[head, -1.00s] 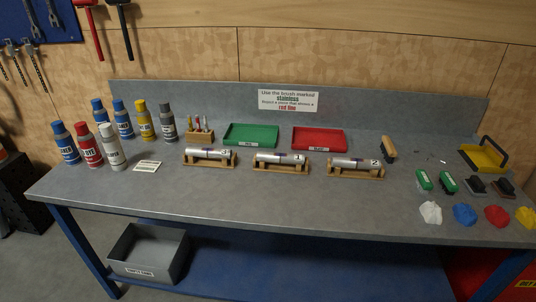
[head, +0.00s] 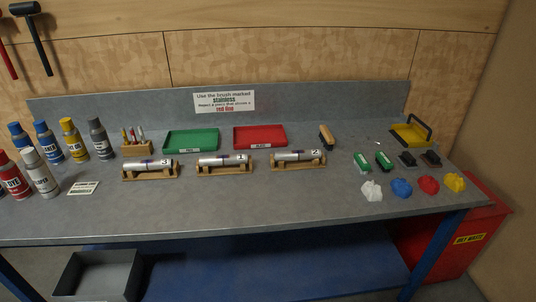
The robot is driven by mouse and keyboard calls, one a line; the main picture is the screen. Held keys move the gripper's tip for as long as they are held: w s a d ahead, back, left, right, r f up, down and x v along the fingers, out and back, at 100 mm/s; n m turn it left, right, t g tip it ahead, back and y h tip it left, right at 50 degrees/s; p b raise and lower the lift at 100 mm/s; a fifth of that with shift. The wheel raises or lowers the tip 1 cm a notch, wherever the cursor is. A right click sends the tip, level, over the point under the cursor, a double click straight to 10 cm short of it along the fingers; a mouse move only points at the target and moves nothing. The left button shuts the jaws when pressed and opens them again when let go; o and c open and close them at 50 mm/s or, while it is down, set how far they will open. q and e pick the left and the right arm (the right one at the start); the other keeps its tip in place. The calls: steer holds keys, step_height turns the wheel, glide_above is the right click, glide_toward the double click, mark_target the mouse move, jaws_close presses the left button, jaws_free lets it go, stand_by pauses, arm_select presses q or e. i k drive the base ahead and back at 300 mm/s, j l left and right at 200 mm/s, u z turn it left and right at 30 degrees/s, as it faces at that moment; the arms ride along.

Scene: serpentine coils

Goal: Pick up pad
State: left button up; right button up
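Several small pad-like blocks lie at the right of the grey workbench (head: 250,218). Two are green and white, one on the left (head: 361,162) and one on the right (head: 383,161). Beside them are two dark grey blocks, one on the left (head: 407,159) and one on the right (head: 431,158). I cannot tell which of these is the pad. Crumpled cloths in white (head: 371,190), blue (head: 402,188), red (head: 428,184) and yellow (head: 454,181) lie in front of them. Neither of my grippers is in view.
Metal cylinders rest on wooden cradles (head: 298,166) mid-bench. Behind are a green tray (head: 191,141), a red tray (head: 260,137), a wooden-handled brush (head: 326,136) and a yellow tray (head: 410,135). Spray cans (head: 102,139) stand left. A red bin (head: 470,235) stands beyond the bench's right end.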

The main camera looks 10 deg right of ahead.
mark_target(430, 159)
steer(key=z, duration=1.3)
